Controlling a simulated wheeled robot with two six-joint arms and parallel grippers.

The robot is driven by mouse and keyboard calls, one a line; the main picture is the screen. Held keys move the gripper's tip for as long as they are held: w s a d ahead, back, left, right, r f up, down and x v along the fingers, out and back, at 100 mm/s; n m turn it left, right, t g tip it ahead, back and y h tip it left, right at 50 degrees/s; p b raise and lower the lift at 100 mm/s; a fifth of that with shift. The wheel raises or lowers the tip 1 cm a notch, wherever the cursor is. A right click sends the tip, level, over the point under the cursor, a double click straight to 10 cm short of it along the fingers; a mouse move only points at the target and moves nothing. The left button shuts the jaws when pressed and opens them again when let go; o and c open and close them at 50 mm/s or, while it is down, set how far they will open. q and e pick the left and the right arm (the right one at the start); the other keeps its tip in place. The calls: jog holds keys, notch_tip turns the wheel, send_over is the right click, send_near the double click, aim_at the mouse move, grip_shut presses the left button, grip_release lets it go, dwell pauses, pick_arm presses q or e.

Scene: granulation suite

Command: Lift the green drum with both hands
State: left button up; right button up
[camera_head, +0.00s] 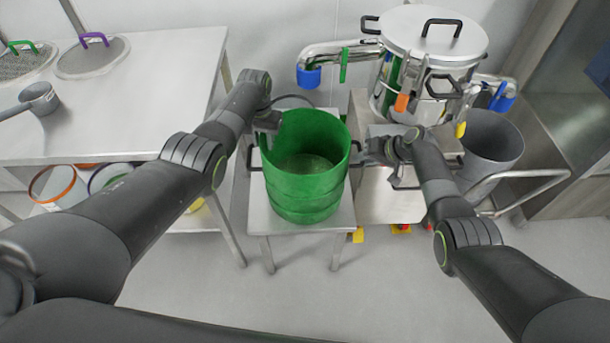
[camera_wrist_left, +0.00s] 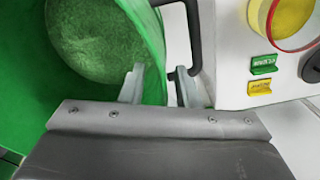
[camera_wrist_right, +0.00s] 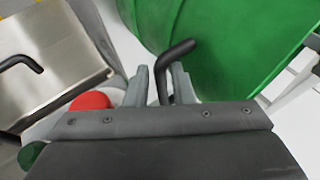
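The green drum (camera_head: 308,185) stands upright and open-topped on a small metal table, with green granular material visible at its bottom. It has a black handle on each side. My left gripper (camera_head: 266,128) is at the drum's left rim; in the left wrist view its fingers (camera_wrist_left: 160,85) are apart, with the end of a black handle (camera_wrist_left: 194,45) near the gap. My right gripper (camera_head: 372,152) is at the drum's right side. In the right wrist view its fingers (camera_wrist_right: 161,82) stand either side of the black handle (camera_wrist_right: 178,50), seemingly with slight clearance.
The drum's small table (camera_head: 262,222) has little bare surface. A steel table (camera_head: 130,100) with sieves and a scoop is at left. A lidded steel vessel (camera_head: 433,45) stands behind right, beside a grey bin (camera_head: 490,150). Floor in front is clear.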

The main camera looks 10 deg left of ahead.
pick_arm(q)
jog(key=shift+f, duration=0.6)
pick_arm(e)
jog(key=shift+w+a+f, duration=0.1)
jog(key=shift+a+f, duration=0.3)
jog(key=shift+f, duration=0.05)
pick_arm(q)
jog(key=c, duration=0.4)
pick_arm(e)
jog(key=c, duration=0.4)
pick_arm(q)
grip_shut()
pick_arm(e)
grip_shut()
pick_arm(q)
jog(key=shift+w+r, duration=0.1)
jog(key=shift+r, duration=0.05)
pick_arm(e)
jog(key=shift+w+r, duration=0.15)
jog(key=shift+r, duration=0.05)
